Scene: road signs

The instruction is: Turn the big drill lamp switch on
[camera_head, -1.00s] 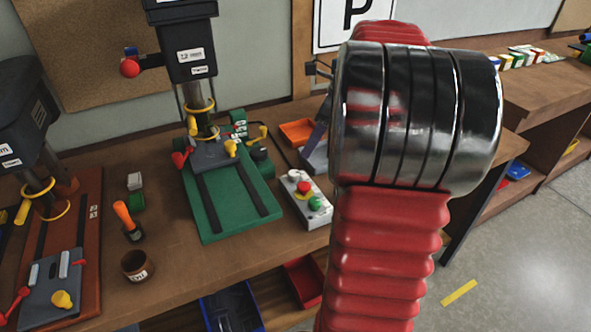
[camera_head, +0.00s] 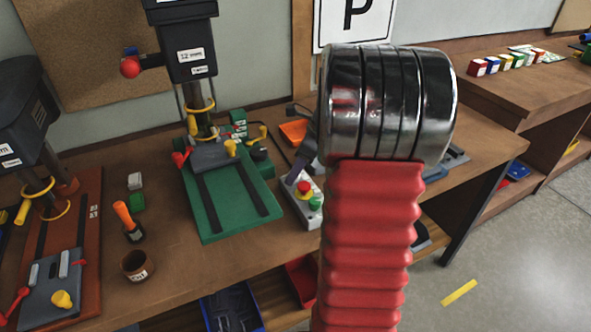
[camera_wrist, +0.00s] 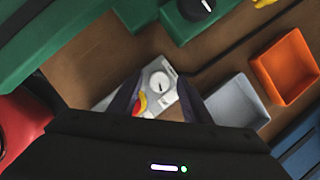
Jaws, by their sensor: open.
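The green drill press (camera_head: 190,55) stands on the bench at the middle left, with a green base (camera_head: 222,190). A grey control box (camera_head: 301,204) sits to its right, with a red button on a yellow ring (camera_head: 304,189) and a green button (camera_head: 316,202). In the wrist view, the box carries a round white knob (camera_wrist: 159,84) between my fingertips. My gripper (camera_wrist: 159,88) is open around the knob's sides; I cannot tell whether it touches. In the head view, my gripper (camera_head: 296,170) covers the knob end of the box. I cannot make out which control is labelled lamp.
A smaller drill (camera_head: 22,130) on a brown base stands at the left. An orange tray (camera_wrist: 286,68) and a grey tray (camera_wrist: 238,100) lie beside the box. A green box with a black knob (camera_wrist: 199,8) is nearby.

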